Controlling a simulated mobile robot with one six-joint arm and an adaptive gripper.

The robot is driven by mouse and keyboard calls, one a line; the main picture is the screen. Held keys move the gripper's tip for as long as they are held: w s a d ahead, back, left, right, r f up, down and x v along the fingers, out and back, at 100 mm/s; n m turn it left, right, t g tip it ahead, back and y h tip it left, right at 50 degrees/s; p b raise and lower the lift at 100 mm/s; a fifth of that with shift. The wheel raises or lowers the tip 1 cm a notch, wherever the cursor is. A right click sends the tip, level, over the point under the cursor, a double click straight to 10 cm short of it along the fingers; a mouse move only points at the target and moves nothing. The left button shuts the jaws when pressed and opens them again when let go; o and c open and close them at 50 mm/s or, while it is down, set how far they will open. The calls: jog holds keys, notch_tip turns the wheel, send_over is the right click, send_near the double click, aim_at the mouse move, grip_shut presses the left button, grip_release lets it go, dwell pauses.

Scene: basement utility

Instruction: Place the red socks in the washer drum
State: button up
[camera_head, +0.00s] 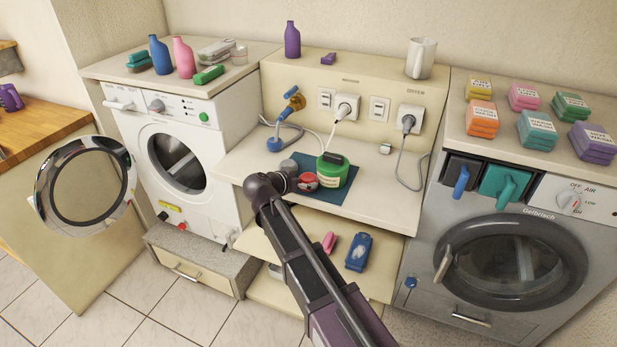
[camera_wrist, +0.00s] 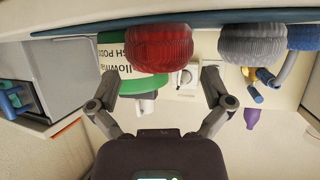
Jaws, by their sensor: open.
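The red socks (camera_head: 307,182), rolled into a ball, lie on the dark blue mat (camera_head: 345,190) on the middle counter. In the wrist view the red socks (camera_wrist: 158,48) sit just beyond and between the spread fingertips of my gripper (camera_wrist: 158,78), which is open and empty. No finger clearly touches them. In the head view my wrist covers the fingers. The white washer (camera_head: 215,150) stands at left. Its round door (camera_head: 85,185) is swung open to the left, and the dark drum (camera_head: 178,160) is exposed. The drum's inside is hard to make out.
A green-lidded tub (camera_head: 332,170) stands close on the other side. Plugs and cables (camera_head: 405,160) are behind. A grey dryer (camera_head: 500,255) stands right.

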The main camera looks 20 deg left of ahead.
jog(key=p+v, duration=0.3)
jog(key=v, duration=0.6)
jog(key=shift+s+p, duration=0.25)
jog(key=shift+p, duration=0.1)
jog(key=shift+a+r, duration=0.1)
notch_tip(320, 180, up, 8)
jog(key=m+g+y+p, duration=0.1)
jog(key=g+y+p, duration=0.4)
jog(key=g+p, duration=1)
send_over(309, 176)
jog(key=p, duration=0.3)
jog(key=t, duration=0.3)
jog(key=shift+f, duration=0.35)
notch_tip(309, 176, down, 8)
jog(key=b, duration=0.8)
jog(key=shift+f, duration=0.2)
